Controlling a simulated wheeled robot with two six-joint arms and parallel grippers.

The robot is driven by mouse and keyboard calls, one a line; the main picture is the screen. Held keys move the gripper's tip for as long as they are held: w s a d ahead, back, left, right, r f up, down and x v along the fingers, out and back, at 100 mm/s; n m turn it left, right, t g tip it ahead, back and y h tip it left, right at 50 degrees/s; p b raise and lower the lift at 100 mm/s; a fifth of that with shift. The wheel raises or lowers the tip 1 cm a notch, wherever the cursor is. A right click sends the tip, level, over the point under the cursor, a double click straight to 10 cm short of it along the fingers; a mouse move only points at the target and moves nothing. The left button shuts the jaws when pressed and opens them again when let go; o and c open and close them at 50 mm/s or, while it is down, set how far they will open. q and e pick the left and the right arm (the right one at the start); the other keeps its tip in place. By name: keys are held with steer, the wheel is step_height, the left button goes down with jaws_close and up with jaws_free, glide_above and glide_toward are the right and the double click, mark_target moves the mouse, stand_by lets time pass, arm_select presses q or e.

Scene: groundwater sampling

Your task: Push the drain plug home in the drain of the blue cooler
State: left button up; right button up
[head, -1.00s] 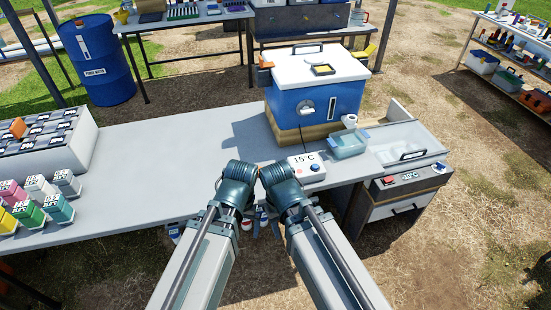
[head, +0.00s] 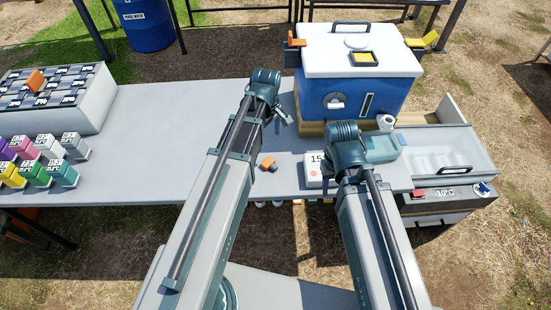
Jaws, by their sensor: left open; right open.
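The blue cooler (head: 389,99) stands upright with its white lid shut at the back right of the table. Its round drain fitting (head: 334,102) is on the front face, left of centre, with a pale piece at it. I cannot tell whether that piece is the drain plug or how deep it sits. My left gripper (head: 284,114) is open, in front of the cooler's left side and apart from the drain. My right gripper (head: 347,148) is open, over the table in front of the cooler; its fingers are largely hidden behind the wrist. I see nothing held.
A small orange-and-dark object (head: 267,163) lies on the table (head: 170,135). A white 15 °C box (head: 315,168) is beside my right wrist. Sample bottles and a white case (head: 98,105) fill the left end.

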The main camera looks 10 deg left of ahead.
arm_select(q)
steer(key=b, duration=0.9)
glide_above(269, 162)
step_height(269, 162, down, 9)
steer(key=shift+s+r, duration=0.1)
steer(key=shift+r, duration=0.1)
steer(key=shift+f, duration=0.1)
step_height(269, 162, down, 5)
steer(key=b, duration=0.5)
jaws_close()
